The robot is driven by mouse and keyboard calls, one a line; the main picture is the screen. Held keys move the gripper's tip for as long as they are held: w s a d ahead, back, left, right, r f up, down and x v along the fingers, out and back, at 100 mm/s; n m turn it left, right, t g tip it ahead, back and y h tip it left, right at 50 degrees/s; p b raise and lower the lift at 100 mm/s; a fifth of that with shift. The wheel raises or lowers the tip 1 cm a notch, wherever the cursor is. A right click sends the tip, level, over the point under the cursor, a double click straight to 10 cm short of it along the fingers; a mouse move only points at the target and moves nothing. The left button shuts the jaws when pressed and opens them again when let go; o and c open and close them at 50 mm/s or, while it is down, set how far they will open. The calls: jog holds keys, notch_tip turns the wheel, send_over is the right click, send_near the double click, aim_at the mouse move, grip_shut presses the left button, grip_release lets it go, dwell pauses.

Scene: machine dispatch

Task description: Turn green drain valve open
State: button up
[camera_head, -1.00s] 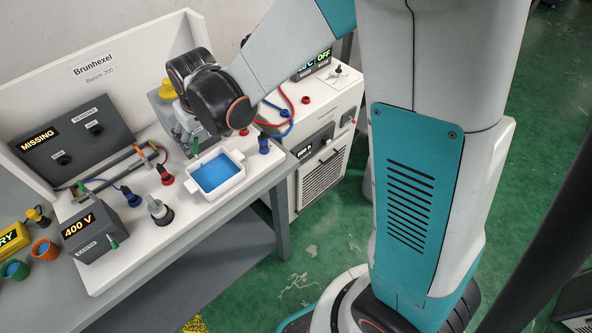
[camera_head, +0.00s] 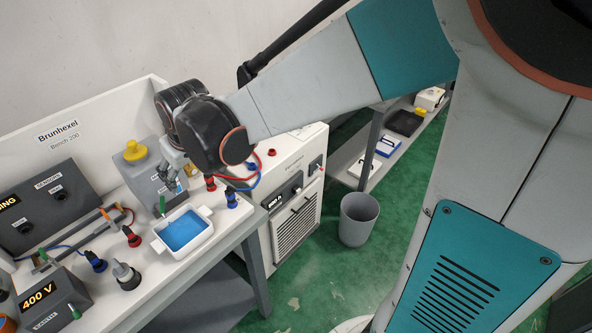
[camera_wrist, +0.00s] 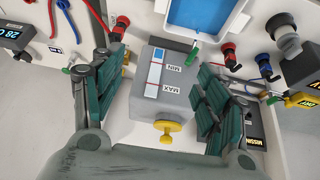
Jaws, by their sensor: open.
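The green drain valve handle (camera_head: 162,205) stands upright at the front of the grey tank (camera_head: 140,177), beside the white tray of blue liquid (camera_head: 207,241). In the wrist view the green handle (camera_wrist: 194,55) shows between the tank and the tray, and the tank (camera_wrist: 160,105) has MIN and MAX marks and a yellow cap (camera_wrist: 168,128). My gripper (camera_wrist: 165,68) is open, its dark green fingers spread on either side of the tank, with nothing held. In the head view my gripper (camera_head: 177,160) is partly hidden by my wrist, above and right of the handle.
Red and blue plugs (camera_head: 131,237) and a grey 400 V box (camera_head: 50,302) stand on the bench left of the tray. A white machine with red and blue hoses (camera_head: 295,195) stands at right. A grey bin (camera_head: 357,220) is on the green floor.

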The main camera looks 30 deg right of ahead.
jog(key=s+d+f+b, duration=0.2)
jog(key=s+f+b, duration=0.1)
jog(key=s+b, duration=0.1)
jog(key=s+d+f+m+t+b, duration=0.1)
jog(key=s+d+f+b, duration=0.2)
jog(key=s+b, duration=0.2)
jog(key=s+d+f+m+b, duration=0.1)
jog(key=s+d+f+b, duration=0.2)
jog(key=s+b, duration=0.2)
jog(key=s, duration=0.3)
jog(key=shift+d+f+h, duration=0.2)
jog(key=shift+d+h, duration=0.05)
jog(key=shift+h, duration=0.15)
